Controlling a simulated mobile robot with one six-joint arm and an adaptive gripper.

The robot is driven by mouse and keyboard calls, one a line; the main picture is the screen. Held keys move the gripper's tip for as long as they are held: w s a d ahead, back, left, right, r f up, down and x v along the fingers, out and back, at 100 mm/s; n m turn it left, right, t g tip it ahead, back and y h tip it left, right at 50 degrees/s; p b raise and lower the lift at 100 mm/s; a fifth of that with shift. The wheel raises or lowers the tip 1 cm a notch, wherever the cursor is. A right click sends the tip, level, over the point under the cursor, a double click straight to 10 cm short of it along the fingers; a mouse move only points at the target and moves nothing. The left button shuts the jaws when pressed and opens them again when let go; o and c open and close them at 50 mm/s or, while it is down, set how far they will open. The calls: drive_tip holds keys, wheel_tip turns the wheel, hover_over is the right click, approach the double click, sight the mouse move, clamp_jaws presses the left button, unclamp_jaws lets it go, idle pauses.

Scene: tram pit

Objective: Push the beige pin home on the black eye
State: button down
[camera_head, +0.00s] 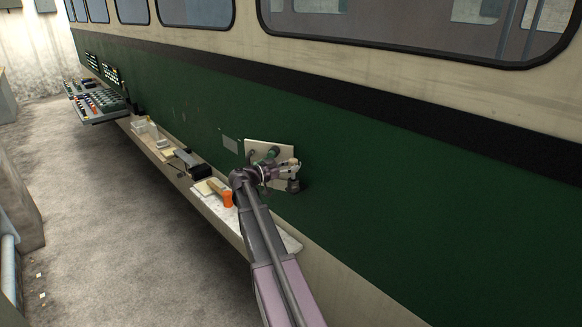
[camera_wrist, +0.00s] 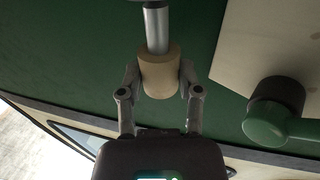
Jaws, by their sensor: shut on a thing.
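My gripper (camera_wrist: 160,80) is shut on the beige pin (camera_wrist: 160,73), with one finger on each side of its thick beige head. The pin's bare silver shank (camera_wrist: 156,28) reaches up in the wrist view to a dark edge at the top, which is cut off by the frame. A small dark block, seemingly the black eye (camera_head: 292,186), sits just below the gripper there. How deep the shank sits in it cannot be seen.
The pale board (camera_head: 256,147) carries a dark green-and-black fitting, which also shows close by at right in the wrist view (camera_wrist: 270,115). A ledge along the tram holds an orange cup (camera_head: 227,199), boxes and papers. The green wall to the right is clear.

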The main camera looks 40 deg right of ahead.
sight(290, 181)
drive_tip(key=shift+f+b, duration=1.95)
drive_tip(key=shift+c, duration=1)
unclamp_jaws()
drive_tip(key=shift+a, duration=0.15)
drive_tip(key=w+a, duration=0.2)
drive_tip(key=a, duration=0.9)
drive_tip(key=shift+a, duration=0.3)
drive_tip(key=shift+w, duration=0.15)
